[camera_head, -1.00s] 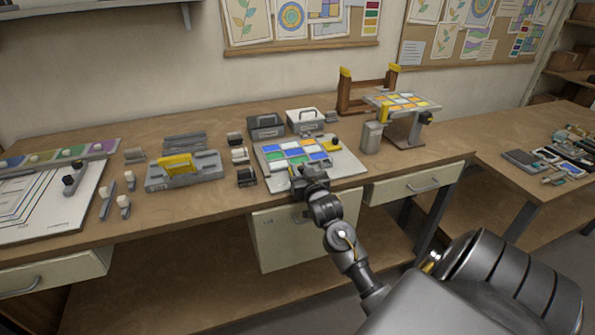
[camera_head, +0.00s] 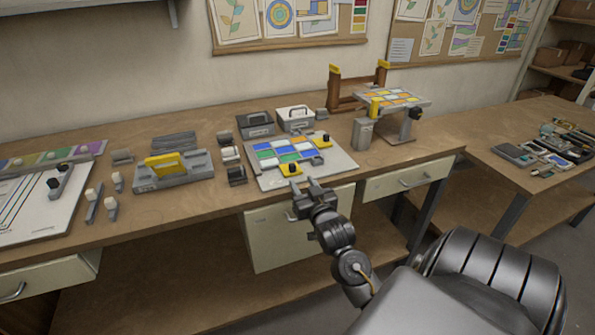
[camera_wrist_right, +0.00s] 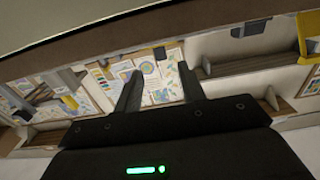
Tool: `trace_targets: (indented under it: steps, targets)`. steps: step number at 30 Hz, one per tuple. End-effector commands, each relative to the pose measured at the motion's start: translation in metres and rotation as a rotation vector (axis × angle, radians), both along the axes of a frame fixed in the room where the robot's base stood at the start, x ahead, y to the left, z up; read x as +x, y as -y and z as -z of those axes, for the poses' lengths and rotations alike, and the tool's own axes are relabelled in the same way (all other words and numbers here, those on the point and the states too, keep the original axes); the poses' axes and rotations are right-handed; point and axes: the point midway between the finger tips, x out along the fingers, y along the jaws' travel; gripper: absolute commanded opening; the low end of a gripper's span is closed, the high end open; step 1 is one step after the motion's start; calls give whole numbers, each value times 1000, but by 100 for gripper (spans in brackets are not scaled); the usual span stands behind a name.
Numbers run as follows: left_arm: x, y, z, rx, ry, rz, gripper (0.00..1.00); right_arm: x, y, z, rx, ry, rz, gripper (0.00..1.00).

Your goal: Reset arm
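My right gripper (camera_head: 307,190) is just off the front edge of the workbench, below the glass panel board. Its two fingers are apart with nothing between them. In the right wrist view the gripper (camera_wrist_right: 160,88) also shows spread, empty fingers, with wall posters in the gap beyond. The glass panel (camera_head: 274,151) of coloured squares lies on a pale board (camera_head: 338,160), with yellow clamps at its front (camera_head: 292,169) and at its right. My left gripper is not in view.
The workbench (camera_head: 215,198) holds a grey tool with a yellow handle (camera_head: 166,163), two boxes, small blocks and a raised stand (camera_head: 384,97) with coloured tiles. A side table (camera_head: 490,170) with small tools stands at right. Drawers sit below the bench edge.

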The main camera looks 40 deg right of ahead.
Motion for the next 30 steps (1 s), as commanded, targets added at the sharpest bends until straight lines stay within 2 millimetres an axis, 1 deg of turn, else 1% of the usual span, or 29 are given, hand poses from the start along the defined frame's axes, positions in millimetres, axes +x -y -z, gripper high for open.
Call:
trace_targets:
  steps: [3, 6, 23, 26, 29, 30]
  targets:
    - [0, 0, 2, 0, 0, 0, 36, -9, -4, 0, -1, 1, 0, 40]
    - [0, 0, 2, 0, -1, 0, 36, -12, -5, -1, -1, 1, 1, 40]
    - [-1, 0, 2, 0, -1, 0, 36, -12, -5, 0, 0, -3, -1, 40]
    - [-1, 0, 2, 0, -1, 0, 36, -14, -15, 12, 11, -52, -20, 40]
    - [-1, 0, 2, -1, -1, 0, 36, -25, -42, 43, 38, -189, -70, 40]
    - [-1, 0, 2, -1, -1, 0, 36, -34, -58, 60, 52, -268, -101, 40]
